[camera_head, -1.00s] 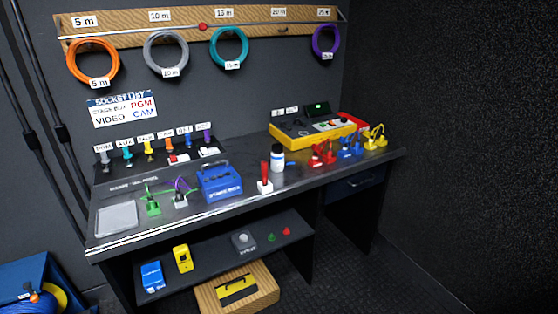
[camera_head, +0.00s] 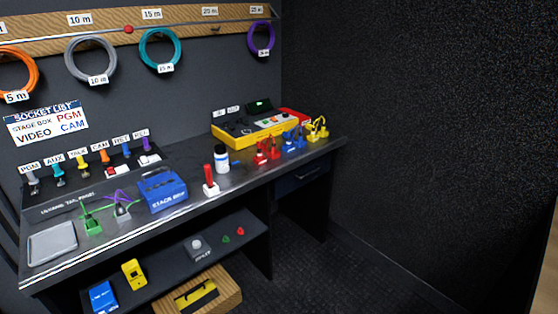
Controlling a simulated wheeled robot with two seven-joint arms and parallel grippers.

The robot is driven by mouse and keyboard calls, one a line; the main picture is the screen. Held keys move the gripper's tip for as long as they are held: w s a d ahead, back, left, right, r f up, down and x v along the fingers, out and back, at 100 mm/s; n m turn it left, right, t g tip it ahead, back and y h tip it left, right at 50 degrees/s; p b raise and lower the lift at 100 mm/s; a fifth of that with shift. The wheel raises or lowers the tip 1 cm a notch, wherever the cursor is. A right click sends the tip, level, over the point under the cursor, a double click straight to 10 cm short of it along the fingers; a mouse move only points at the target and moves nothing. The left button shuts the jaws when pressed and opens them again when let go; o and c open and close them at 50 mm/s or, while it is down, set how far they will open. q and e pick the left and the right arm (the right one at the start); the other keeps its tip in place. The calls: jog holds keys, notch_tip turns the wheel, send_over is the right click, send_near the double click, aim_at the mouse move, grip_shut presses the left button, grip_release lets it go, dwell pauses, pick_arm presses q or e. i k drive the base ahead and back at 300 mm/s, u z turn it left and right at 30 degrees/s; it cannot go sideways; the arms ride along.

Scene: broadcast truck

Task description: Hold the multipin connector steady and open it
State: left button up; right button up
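I cannot tell for sure which thing is the multipin connector. A small grey block with a round pale top (camera_head: 196,246) sits on the lower shelf, with a label too small to read. On the bench top stand a green connector piece (camera_head: 91,222) and a grey connector piece (camera_head: 122,209) with thin green and purple wires. A blue stage box (camera_head: 162,190) stands right of them. Neither of my grippers is in view.
The dark bench (camera_head: 185,217) runs along the wall, with a grey tray (camera_head: 52,243) at its left end. A yellow tester (camera_head: 260,130), a white bottle (camera_head: 222,158) and red, blue and yellow plugs stand farther right. A wooden box (camera_head: 222,290) is below the shelf. The right floor is clear.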

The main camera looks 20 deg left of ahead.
aim_at(222, 165)
jog(key=z, duration=0.1)
jog(key=i, duration=1.3)
